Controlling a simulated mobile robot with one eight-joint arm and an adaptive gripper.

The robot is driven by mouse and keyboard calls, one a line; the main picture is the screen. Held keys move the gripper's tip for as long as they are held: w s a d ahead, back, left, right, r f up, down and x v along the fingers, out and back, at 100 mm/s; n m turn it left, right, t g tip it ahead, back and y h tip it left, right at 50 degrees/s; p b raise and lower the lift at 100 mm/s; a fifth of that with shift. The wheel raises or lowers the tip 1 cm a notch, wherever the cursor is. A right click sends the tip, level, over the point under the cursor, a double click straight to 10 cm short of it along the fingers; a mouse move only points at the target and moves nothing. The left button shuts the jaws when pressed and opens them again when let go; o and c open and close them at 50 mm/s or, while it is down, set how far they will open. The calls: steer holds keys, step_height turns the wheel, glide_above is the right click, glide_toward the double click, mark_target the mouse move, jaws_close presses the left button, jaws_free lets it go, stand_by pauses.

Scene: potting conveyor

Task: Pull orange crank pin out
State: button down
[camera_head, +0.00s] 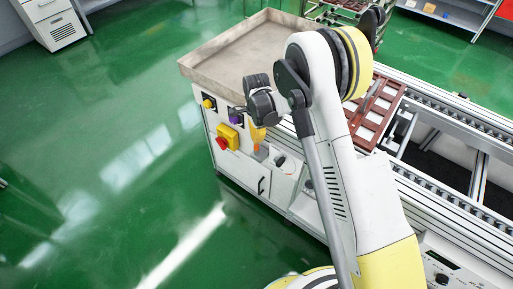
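The fingertips do not show clearly. I cannot tell whether they touch the orange piece or how far open they are.
The yellow box (229,137) sits close left of the orange piece. A shallow tray (215,66) tops the cabinet. The conveyor (450,130) runs right, with a brown pot tray (377,112). Green floor at left is clear.

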steer(key=shift+r, duration=0.3)
steer(key=c, duration=1.8)
jaws_free()
steer(key=shift+o, duration=0.2)
